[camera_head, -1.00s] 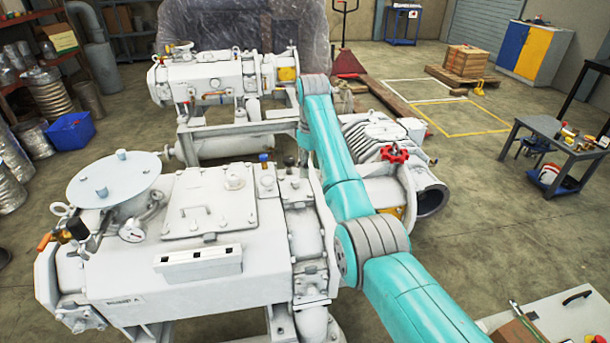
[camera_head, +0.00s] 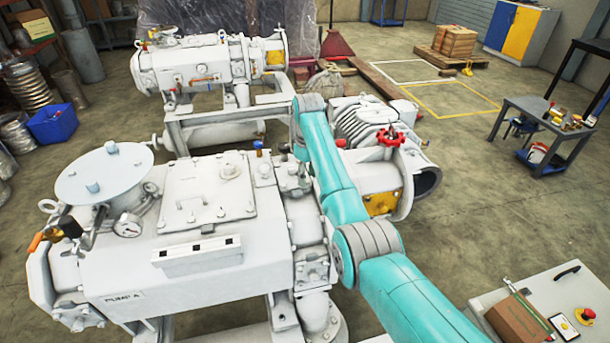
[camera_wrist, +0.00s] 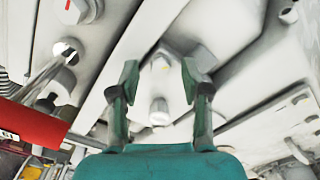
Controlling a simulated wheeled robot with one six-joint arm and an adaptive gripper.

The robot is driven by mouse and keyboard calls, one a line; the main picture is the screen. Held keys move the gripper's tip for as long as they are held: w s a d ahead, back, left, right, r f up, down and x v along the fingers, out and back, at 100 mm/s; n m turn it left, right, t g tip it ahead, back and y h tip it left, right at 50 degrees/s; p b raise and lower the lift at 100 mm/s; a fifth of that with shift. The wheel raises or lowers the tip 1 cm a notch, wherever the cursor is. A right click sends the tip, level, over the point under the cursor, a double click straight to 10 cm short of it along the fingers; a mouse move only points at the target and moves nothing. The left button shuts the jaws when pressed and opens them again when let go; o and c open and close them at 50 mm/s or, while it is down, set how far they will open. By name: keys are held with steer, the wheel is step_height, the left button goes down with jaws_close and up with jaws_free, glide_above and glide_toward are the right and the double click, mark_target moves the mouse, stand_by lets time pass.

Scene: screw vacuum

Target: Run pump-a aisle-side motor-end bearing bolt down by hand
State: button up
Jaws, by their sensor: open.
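Pump A (camera_head: 200,270) is the large white machine at front left in the head view, with its name on its side. My teal arm (camera_head: 335,185) reaches across its right end, and my gripper is hidden there. In the wrist view my gripper (camera_wrist: 160,80) is open, its two fingers apart with nothing visibly held. A second pale bolt (camera_wrist: 159,110) shows closer, between the fingers. A bolt with a red mark (camera_wrist: 72,10) is at upper left. I cannot tell which is the bearing bolt.
In the wrist view a red part (camera_wrist: 30,122) lies at left, and white casing surrounds the fingers. In the head view a red handwheel (camera_head: 390,138) stands right of my arm. A bench (camera_head: 490,300) is at lower right. Open floor (camera_head: 440,210) lies between.

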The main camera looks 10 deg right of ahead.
steer(key=shift+f, duration=0.15)
jaws_close()
stand_by(0.4)
